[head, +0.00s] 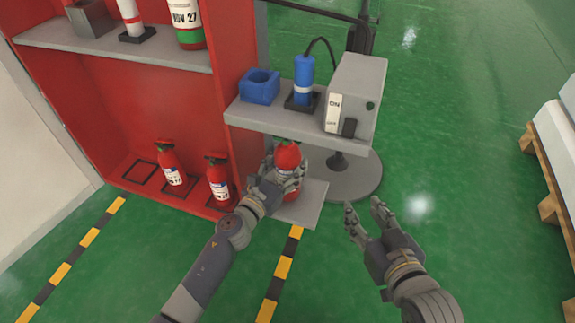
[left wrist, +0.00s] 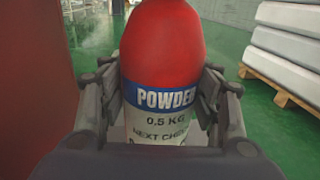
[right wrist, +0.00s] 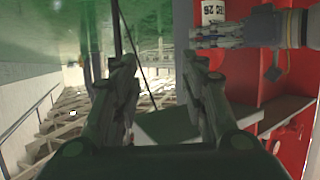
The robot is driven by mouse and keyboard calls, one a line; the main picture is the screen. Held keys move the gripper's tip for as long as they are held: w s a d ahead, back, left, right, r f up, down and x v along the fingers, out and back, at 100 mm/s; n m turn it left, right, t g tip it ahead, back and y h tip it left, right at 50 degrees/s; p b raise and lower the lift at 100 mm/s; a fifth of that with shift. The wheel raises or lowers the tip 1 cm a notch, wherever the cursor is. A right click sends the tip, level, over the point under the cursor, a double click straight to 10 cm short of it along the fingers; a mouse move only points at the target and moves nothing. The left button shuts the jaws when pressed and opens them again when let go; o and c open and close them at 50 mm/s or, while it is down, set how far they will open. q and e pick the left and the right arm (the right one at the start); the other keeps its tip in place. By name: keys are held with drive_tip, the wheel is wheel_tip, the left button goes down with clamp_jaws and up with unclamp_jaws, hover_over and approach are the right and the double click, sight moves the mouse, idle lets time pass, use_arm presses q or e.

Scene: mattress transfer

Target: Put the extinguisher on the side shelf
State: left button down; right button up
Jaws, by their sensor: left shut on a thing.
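A red extinguisher (head: 288,158) with a blue and white POWDER label stands upright at the low grey side shelf (head: 310,206), beside the red cabinet. My left gripper (head: 284,180) is shut around its body. In the left wrist view the extinguisher (left wrist: 162,60) sits between both fingers (left wrist: 162,105). I cannot tell whether its base touches the shelf. My right gripper (head: 366,212) is open and empty, to the right of the shelf. In the right wrist view the extinguisher's label (right wrist: 213,12) shows near the left gripper (right wrist: 225,36).
The red cabinet (head: 130,110) holds two small extinguishers (head: 172,165) (head: 218,180) on its floor. Above the side shelf, a grey upper shelf (head: 270,120) carries a blue block, a blue cylinder and a switch box (head: 355,90). Green floor on the right is free; stacked mattresses (head: 555,135) lie beyond.

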use_arm(q)
drive_tip(key=shift+r, duration=0.1)
use_arm(e)
drive_tip(key=shift+w+a+r, duration=0.1)
drive_tip(key=shift+w+r, duration=0.05)
drive_tip(key=shift+r, duration=0.2)
use_arm(q)
drive_tip(key=c, duration=0.5)
unclamp_jaws()
drive_tip(key=shift+f, duration=0.2)
use_arm(e)
drive_tip(key=shift+w+r+t, duration=0.15)
drive_tip(key=shift+r+t, duration=0.25)
drive_tip(key=shift+f, duration=0.1)
